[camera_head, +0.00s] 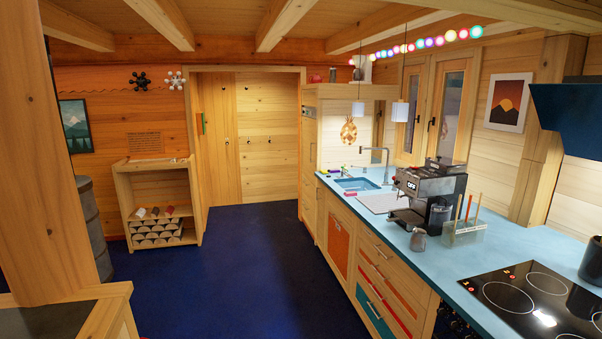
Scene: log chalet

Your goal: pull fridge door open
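No door in view is plainly a fridge door. A tall wooden cabinet (309,150) stands at the far end of the kitchen counter, seen at a steep angle. Its front looks closed, and I cannot tell whether it is the fridge. Neither of my grippers is in view.
The blue counter (408,240) runs along the right, with a sink (357,184), a coffee machine (428,190) and a black hob (530,300). Drawers (385,275) below look shut. A firewood shelf (157,200) stands at left. The dark blue floor (255,270) between is clear.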

